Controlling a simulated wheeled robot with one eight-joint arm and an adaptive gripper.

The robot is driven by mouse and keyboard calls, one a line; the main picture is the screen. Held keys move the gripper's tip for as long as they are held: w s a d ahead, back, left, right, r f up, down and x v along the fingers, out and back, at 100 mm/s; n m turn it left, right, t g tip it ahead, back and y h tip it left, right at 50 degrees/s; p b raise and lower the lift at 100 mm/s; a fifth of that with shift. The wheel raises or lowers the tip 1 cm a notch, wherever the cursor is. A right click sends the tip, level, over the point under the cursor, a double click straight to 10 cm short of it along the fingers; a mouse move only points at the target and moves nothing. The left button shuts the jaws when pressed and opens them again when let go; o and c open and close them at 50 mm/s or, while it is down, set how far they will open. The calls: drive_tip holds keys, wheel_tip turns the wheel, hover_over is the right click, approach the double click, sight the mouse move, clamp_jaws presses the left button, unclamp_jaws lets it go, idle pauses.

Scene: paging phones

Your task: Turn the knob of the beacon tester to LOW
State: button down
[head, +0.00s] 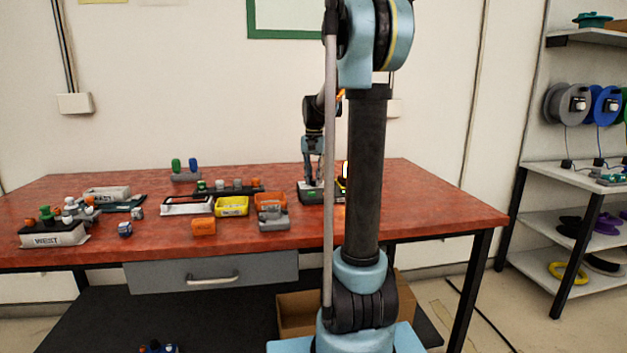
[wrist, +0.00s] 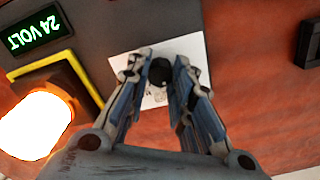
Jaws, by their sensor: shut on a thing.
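The beacon tester is a dark box on the red table, partly behind my arm in the head view (head: 310,197). In the wrist view its dark top (wrist: 110,28) carries a white plate (wrist: 192,48) with a small black knob (wrist: 160,74). My gripper (wrist: 160,66) points down over the plate, its two fingers shut on the knob from both sides. In the head view my gripper (head: 313,182) reaches down onto the tester. The knob's pointer and most plate marks are hidden or too small to read.
A lit lamp (wrist: 36,122) in a yellow frame and a green "24 VOLT" display (wrist: 35,29) are close to my fingers. Orange (head: 270,201) and yellow (head: 232,206) bins stand left of the tester. A "WEST" box (head: 52,236) stands far left. The table's right end is clear.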

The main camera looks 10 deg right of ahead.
sight(314, 180)
drive_tip(key=shift+w, duration=0.1)
drive_tip(key=c, duration=1.4)
unclamp_jaws()
wheel_tip(314, 180, up, 12)
